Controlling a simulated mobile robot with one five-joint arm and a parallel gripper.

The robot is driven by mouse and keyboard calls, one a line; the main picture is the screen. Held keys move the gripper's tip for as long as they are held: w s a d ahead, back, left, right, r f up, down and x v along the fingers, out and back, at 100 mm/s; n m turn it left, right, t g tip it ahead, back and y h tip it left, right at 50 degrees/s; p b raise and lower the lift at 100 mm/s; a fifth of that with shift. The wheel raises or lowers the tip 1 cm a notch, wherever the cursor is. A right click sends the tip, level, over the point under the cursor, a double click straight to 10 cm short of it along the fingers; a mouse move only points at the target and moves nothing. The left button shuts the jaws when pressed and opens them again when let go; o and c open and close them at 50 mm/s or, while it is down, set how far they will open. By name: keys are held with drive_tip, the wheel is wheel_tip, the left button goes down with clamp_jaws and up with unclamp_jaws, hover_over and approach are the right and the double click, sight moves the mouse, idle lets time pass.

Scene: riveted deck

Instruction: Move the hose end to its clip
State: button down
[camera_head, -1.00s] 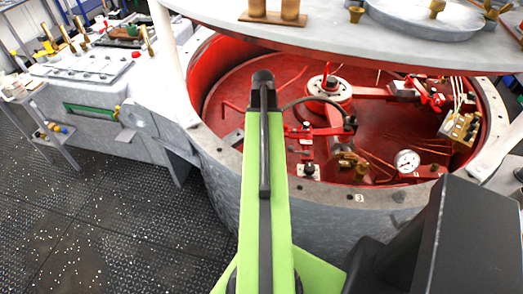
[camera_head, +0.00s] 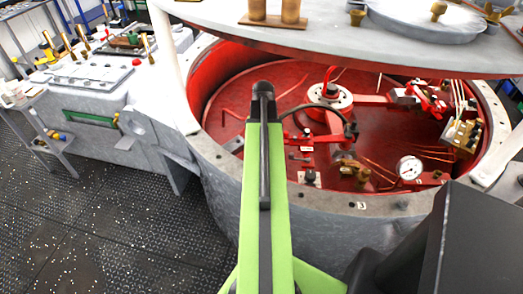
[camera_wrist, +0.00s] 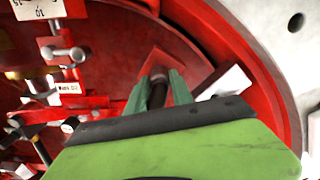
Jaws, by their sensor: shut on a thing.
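My gripper (camera_wrist: 160,92) shows in the wrist view as two green fingers. They are shut on the hose end (camera_wrist: 158,78), a dark brownish cylinder over a red plate. In the head view my arm hides the gripper and the hose end. The black hose (camera_head: 318,106) arches from behind my arm to a fitting on the right, inside the red round well. I cannot make out for certain which part is the clip.
The well's grey rim (camera_head: 330,202) stands between my base and the inside. A raised lid (camera_head: 330,45) hangs over the far side. Inside are red arms, brass fittings and a pressure gauge (camera_head: 409,167). A grey bench (camera_head: 100,95) stands on the left, with open floor before it.

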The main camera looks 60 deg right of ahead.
drive_tip(key=shift+r, duration=0.15)
drive_tip(key=shift+w+r+p, duration=0.15)
drive_tip(key=shift+r+p, duration=2.05)
drive_tip(key=shift+p, duration=0.1)
